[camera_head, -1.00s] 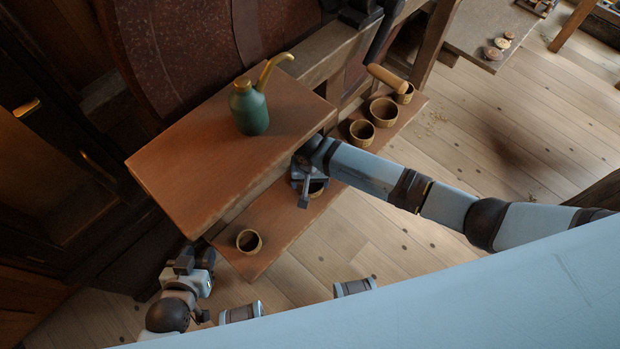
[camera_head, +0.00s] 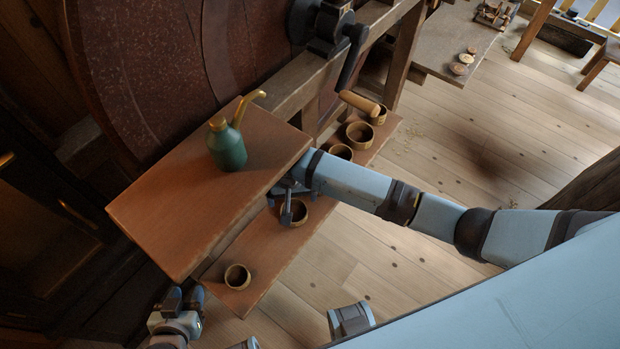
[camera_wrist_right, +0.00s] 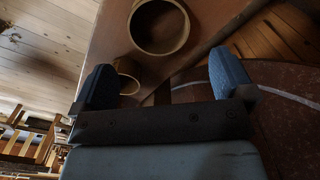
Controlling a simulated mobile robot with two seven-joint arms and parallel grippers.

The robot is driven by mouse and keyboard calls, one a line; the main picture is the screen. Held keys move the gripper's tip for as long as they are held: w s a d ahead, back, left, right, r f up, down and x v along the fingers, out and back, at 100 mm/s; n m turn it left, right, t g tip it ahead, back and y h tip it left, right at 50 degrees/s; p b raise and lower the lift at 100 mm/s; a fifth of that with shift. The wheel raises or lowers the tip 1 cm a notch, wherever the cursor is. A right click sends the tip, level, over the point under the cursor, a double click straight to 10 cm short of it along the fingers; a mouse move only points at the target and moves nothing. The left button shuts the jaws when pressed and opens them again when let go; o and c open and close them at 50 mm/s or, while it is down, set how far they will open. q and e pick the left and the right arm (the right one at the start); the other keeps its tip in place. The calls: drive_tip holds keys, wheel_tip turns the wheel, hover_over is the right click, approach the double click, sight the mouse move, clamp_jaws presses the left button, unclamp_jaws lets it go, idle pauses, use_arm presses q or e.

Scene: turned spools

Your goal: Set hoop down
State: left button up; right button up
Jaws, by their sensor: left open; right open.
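A round tan hoop (camera_head: 297,221) with a dark inside sits on the lower wooden shelf, partly hidden by my right gripper (camera_head: 288,204). In the right wrist view a hoop (camera_wrist_right: 186,45) shows beyond the fingertips of my open, empty right gripper (camera_wrist_right: 165,78). A second one (camera_wrist_right: 128,66) is partly behind the left-hand finger there. Another hoop (camera_head: 237,288) rests alone near the shelf's front end. Several more stand toward its far end, including one in the middle (camera_head: 361,146). My left gripper (camera_head: 183,299) is open and empty, low in the head view, apart from the shelf.
A green oil can (camera_head: 228,151) with a brass spout stands on the upper board (camera_head: 190,205), which overhangs the lower shelf (camera_head: 270,260). A wooden-handled crank (camera_head: 359,103) juts over the far hoops. Open plank floor (camera_head: 440,170) lies to the right.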

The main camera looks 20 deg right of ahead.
drive_tip(key=s+a+f+y, duration=0.1)
drive_tip(key=s+n+t+y, duration=0.1)
drive_tip(key=s, duration=0.1)
drive_tip(key=s+a+f+t+y, duration=0.1)
drive_tip(key=s, duration=0.1)
drive_tip(key=shift+s+a+f+n, duration=0.1)
drive_tip(key=shift+a+f+n, duration=0.2)
drive_tip(key=shift+f+n, duration=0.1)
drive_tip(key=s+t, duration=0.1)
drive_tip(key=s+d+n+t+y, duration=0.1)
drive_tip(key=s, duration=0.1)
drive_tip(key=shift+s+d+t+y, duration=0.1)
drive_tip(key=shift+d+t+y, duration=0.05)
drive_tip(key=shift+t+y, duration=0.2)
drive_tip(key=s+d+r+n+t+h, duration=0.1)
drive_tip(key=s+d+r+n+t, duration=0.1)
drive_tip(key=s+d+t, duration=0.4)
drive_tip(key=s+d+r, duration=0.1)
drive_tip(key=s+d, duration=0.1)
drive_tip(key=d, duration=0.2)
drive_tip(key=shift+d+r+n, duration=0.2)
drive_tip(key=shift+d+n, duration=0.1)
drive_tip(key=shift+d, duration=0.05)
drive_tip(key=shift+s, duration=0.1)
